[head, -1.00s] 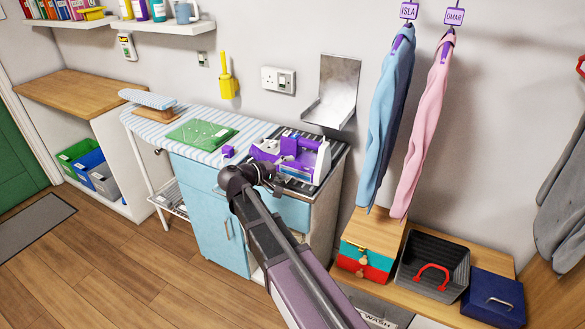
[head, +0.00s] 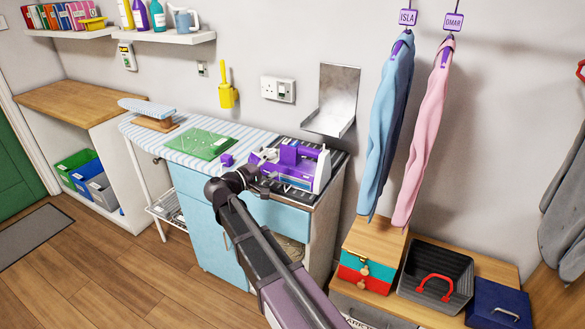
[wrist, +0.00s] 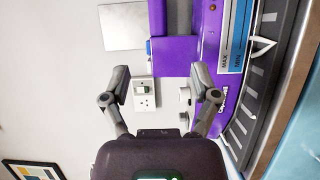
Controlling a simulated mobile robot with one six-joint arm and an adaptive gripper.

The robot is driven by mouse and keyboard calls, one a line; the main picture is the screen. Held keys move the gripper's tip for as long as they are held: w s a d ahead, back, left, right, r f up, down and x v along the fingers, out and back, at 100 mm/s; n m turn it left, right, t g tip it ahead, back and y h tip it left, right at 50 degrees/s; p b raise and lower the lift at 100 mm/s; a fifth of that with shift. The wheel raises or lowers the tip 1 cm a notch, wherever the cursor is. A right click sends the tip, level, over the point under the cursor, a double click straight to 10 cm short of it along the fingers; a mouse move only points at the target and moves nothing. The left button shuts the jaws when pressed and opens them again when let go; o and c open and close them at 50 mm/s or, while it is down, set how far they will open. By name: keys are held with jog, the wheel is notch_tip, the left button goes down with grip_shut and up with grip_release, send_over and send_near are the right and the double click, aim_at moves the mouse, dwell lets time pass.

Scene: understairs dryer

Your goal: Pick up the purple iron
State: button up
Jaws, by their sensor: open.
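The purple iron (head: 300,162) rests on a dark ribbed stand (head: 328,185) at the right end of the blue cabinet, beside the ironing board. In the wrist view the iron (wrist: 198,88) fills the upper right, with a purple part reaching between and beyond my fingertips. My gripper (head: 258,170) is just left of the iron in the head view, and my arm hides part of the cabinet front. In the wrist view my gripper (wrist: 157,82) is open, fingers wide apart. Its right finger overlaps the iron in the picture; I cannot tell whether they touch.
A striped ironing board (head: 240,143) with a green mat (head: 202,144) and a small purple object (head: 227,160) lies left of the iron. A metal wall holder (head: 331,105) is behind it. A blue shirt (head: 386,125) and a pink shirt (head: 425,135) hang to the right.

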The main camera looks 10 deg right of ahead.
aim_at(301, 152)
jog(key=x, duration=0.7)
jog(key=shift+d, duration=0.15)
jog(key=shift+x, duration=2.6)
jog(key=shift+r, duration=0.2)
grip_shut()
